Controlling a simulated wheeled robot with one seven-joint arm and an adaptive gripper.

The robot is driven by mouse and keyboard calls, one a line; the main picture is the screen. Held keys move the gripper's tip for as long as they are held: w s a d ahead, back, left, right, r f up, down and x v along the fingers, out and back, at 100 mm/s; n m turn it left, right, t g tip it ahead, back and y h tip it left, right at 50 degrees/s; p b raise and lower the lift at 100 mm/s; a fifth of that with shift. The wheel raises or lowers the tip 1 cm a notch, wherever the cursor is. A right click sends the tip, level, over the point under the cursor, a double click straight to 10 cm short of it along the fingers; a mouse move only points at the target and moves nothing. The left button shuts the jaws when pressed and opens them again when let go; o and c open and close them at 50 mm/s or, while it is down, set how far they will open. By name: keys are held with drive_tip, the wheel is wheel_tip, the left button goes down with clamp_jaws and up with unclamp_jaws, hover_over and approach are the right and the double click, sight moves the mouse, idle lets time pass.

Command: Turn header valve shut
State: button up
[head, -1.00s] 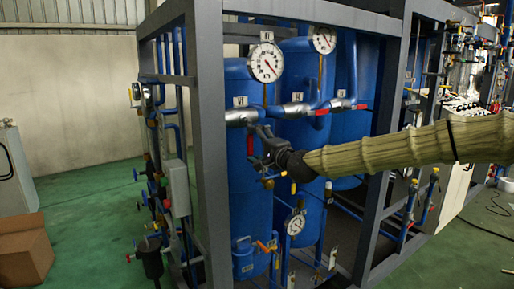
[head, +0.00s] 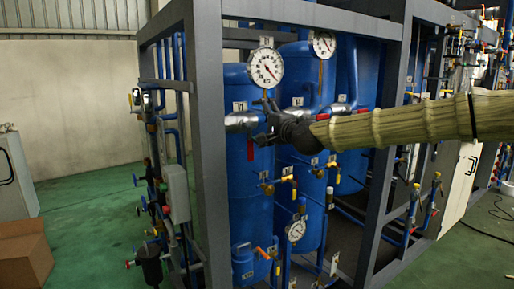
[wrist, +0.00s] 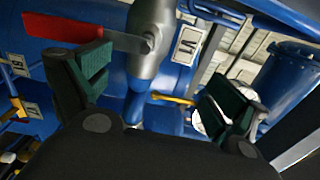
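The nearest header valve is a silver valve body (head: 242,121) on the pipe across the blue tanks in the head view. Its red lever handle (head: 250,148) hangs straight down. My gripper (head: 266,106) is up beside this valve, just right of it and below the large gauge. In the wrist view my gripper (wrist: 155,82) is open, its two green-padded fingers wide apart. The silver valve body (wrist: 152,38) lies beyond the gap, and the red handle (wrist: 70,30) runs left past the left finger. Nothing is gripped. Whether that finger touches the handle cannot be told.
A round gauge (head: 265,67) stands just above my gripper, and a second gauge (head: 324,44) is to its right. The grey frame post (head: 211,150) stands left of the valve. Small yellow-handled valves (head: 288,179) sit below.

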sight(250, 144)
drive_tip(key=shift+s+a+r, duration=0.1)
drive_tip(key=shift+a+r, duration=0.05)
drive_tip(key=shift+a, duration=0.4)
drive_tip(key=shift+s+d+r, duration=0.15)
drive_tip(key=shift+s+d, duration=0.1)
drive_tip(key=shift+s, duration=0.15)
drive_tip(key=c, duration=0.7)
drive_tip(key=shift+a, duration=0.15)
drive_tip(key=c, duration=0.3)
drive_tip(key=shift+w+d+f+p, duration=0.3)
drive_tip(key=shift+d+f+p, duration=0.15)
drive_tip(key=shift+d, duration=0.15)
drive_tip(key=shift+w+d+f+p, duration=0.25)
drive_tip(key=shift+d+f+p, duration=0.15)
drive_tip(key=shift+d, duration=0.2)
clamp_jaws()
drive_tip(key=s+d+f+n+g+y+p, duration=0.2)
drive_tip(key=d+f+n+g+y+p, duration=0.15)
drive_tip(key=d+f+p, duration=0.45)
drive_tip(key=w+a+f+p, duration=0.1)
drive_tip(key=w+a+p, duration=0.2)
drive_tip(key=a, duration=0.4)
drive_tip(key=shift+w+a, duration=0.35)
drive_tip(key=shift+w, duration=0.05)
